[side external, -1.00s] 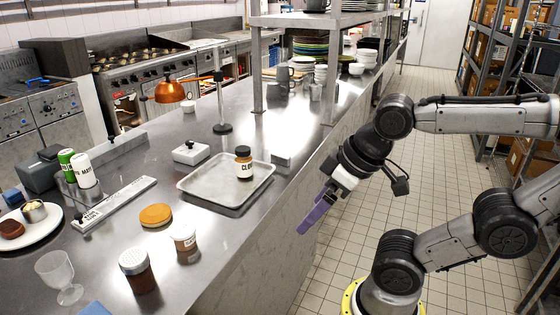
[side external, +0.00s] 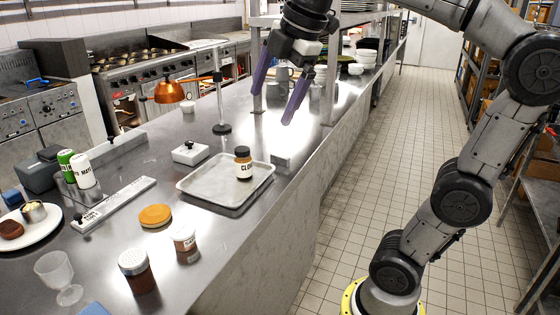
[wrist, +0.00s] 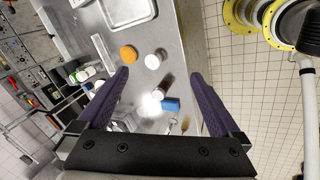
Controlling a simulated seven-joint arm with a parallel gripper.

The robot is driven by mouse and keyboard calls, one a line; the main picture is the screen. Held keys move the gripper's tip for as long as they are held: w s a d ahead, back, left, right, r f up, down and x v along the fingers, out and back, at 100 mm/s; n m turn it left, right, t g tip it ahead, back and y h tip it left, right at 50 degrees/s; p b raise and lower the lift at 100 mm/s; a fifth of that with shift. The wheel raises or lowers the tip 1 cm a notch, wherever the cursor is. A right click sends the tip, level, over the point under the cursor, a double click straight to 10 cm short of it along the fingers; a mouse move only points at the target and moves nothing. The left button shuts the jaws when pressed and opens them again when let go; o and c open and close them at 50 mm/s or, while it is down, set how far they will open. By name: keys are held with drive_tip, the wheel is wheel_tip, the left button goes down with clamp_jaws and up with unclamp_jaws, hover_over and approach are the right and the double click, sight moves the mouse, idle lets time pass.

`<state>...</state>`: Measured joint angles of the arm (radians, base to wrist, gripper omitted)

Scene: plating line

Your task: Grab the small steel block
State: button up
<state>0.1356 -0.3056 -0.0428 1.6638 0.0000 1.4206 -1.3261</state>
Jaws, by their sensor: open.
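The small steel block (side external: 281,160) sits on the steel counter near its right edge, just right of the metal tray (side external: 234,203). It is grey like the counter and hard to pick out. My gripper (side external: 272,105) is open and empty, raised above the counter, higher in the picture than the block and apart from it. The two purple fingers point down and are spread wide. In the wrist view the open fingers (wrist: 160,74) show, and I cannot make out the block there.
A clove jar (side external: 243,163) stands on the tray. A white box (side external: 190,152) and a heat lamp stand (side external: 222,128) are to the left. A shelf post (side external: 331,95) rises behind my gripper. Jars, an orange lid (side external: 155,215) and a glass (side external: 58,275) stand nearer the front.

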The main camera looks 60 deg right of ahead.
drive_tip(key=w+d+r+n, duration=0.2)
drive_tip(key=w+d+r, duration=0.15)
drive_tip(key=w, duration=0.25)
drive_tip(key=n+g, duration=0.1)
drive_tip(key=g, duration=0.4)
hover_over(280, 156)
drive_tip(key=shift+y, duration=0.3)
drive_tip(key=shift+d+f, duration=0.2)
drive_tip(key=shift+f, duration=7.8)
drive_tip(key=shift+d+f, duration=0.15)
drive_tip(key=shift+f, duration=7.8)
drive_tip(key=shift+w+a+f, duration=0.1)
drive_tip(key=shift+f, duration=1.25)
drive_tip(key=shift+a+f, duration=0.1)
drive_tip(key=shift+f, duration=1.25)
